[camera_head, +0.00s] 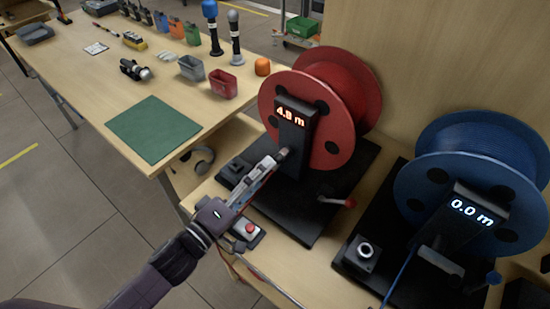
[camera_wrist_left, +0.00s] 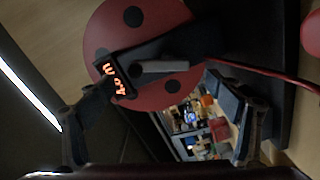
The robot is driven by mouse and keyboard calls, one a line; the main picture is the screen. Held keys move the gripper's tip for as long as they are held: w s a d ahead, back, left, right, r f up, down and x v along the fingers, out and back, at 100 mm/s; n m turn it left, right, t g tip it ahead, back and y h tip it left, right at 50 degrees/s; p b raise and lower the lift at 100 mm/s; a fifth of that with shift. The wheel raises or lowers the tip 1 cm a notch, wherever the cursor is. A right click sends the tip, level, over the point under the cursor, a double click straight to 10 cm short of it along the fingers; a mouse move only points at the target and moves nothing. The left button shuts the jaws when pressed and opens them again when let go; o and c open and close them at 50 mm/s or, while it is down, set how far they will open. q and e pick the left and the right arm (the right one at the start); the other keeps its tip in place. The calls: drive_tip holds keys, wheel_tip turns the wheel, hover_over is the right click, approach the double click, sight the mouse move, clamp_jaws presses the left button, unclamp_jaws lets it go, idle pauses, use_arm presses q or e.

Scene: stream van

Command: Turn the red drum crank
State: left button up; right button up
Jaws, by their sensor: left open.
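The red drum (camera_head: 340,85) stands upright on a black base. The display on its black post (camera_head: 292,125) reads about 4.8 m. The red crank knob (camera_head: 350,202) sticks out low at the front right of the drum. My left gripper (camera_head: 276,161) is in front of the post, left of the crank knob. Its fingers are spread and empty in the left wrist view (camera_wrist_left: 160,92).
A blue drum (camera_head: 470,145) with a 0.0 m display stands on the right. A red button box (camera_head: 246,232) sits beside my left wrist. The table (camera_head: 95,70) at left holds a green mat (camera_head: 153,128), bins and microphones. Headphones (camera_head: 197,160) hang below its edge.

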sight(278, 160)
use_arm(q)
drive_tip(key=shift+p+x, duration=0.55)
drive_tip(key=shift+x, duration=2.8)
drive_tip(key=shift+c, duration=1.1)
drive_tip(key=c, duration=0.9)
drive_tip(key=shift+c, duration=0.2)
drive_tip(key=shift+s+m, duration=0.1)
drive_tip(key=shift+m, duration=0.3)
